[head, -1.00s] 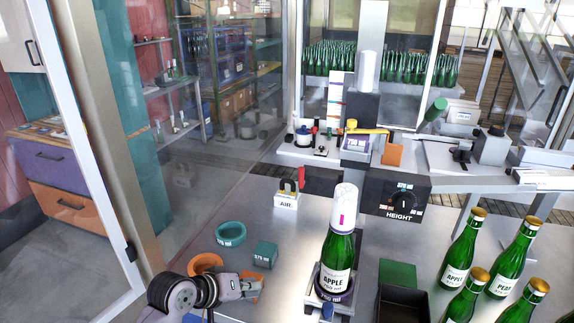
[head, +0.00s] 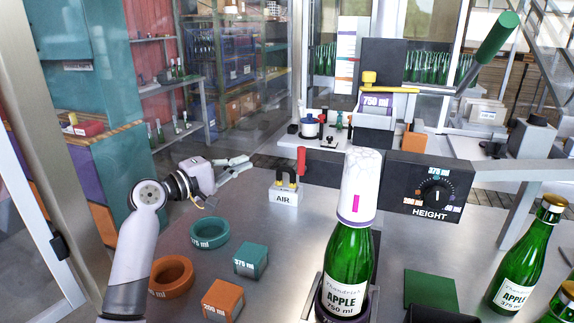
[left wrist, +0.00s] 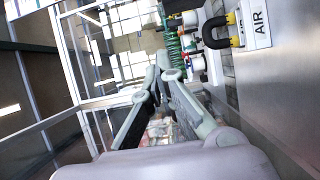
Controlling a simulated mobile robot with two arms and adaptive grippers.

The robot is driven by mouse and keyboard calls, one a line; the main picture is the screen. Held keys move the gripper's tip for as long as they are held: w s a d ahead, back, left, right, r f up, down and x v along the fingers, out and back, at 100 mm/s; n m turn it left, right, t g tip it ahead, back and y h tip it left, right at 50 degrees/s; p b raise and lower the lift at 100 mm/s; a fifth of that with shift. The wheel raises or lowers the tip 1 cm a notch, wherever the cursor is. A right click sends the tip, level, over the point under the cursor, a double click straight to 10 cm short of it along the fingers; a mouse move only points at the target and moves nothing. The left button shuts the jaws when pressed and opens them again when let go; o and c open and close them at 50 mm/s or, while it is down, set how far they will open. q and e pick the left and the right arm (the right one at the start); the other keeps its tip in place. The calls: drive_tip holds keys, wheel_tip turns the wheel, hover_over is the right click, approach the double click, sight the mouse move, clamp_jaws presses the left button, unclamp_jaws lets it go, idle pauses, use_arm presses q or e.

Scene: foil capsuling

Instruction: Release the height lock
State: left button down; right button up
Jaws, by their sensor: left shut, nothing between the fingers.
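A yellow lever (head: 390,88) lies across the top of the purple 750 ml block (head: 375,104) at the dark capsuling head (head: 382,62); no label marks it as the height lock. A black HEIGHT dial (head: 437,192) sits on the dark panel to the right. Below, an APPLE 750 ml bottle (head: 347,262) stands upright with a white cap sleeve (head: 361,185) over its neck. My left gripper (head: 246,162) is shut and empty, left of the AIR block (head: 284,196) and well short of the yellow lever. It also shows in the left wrist view (left wrist: 166,70). My right gripper is not in view.
A red handle (head: 301,160) stands up by the AIR block, near my left gripper. A teal ring (head: 209,236), an orange ring (head: 171,277), a teal block (head: 250,260) and an orange block (head: 223,300) lie at front left. A green-handled lever (head: 497,38) rises at right.

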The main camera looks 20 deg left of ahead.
sight(303, 159)
use_arm(q)
drive_tip(key=w+d+p, duration=0.4)
drive_tip(key=w+d, duration=0.3)
drive_tip(key=d, duration=0.1)
drive_tip(key=shift+w+d+r, duration=0.15)
drive_tip(key=shift+d+r, duration=0.1)
idle(0.4)
drive_tip(key=shift+r+p, duration=0.15)
drive_tip(key=shift+p, duration=0.25)
drive_tip(key=shift+d+m+p, duration=0.15)
drive_tip(key=shift+m+p, duration=0.15)
drive_tip(key=shift+m, duration=0.1)
drive_tip(key=shift+d+r+p, duration=0.2)
drive_tip(key=shift+p, duration=0.15)
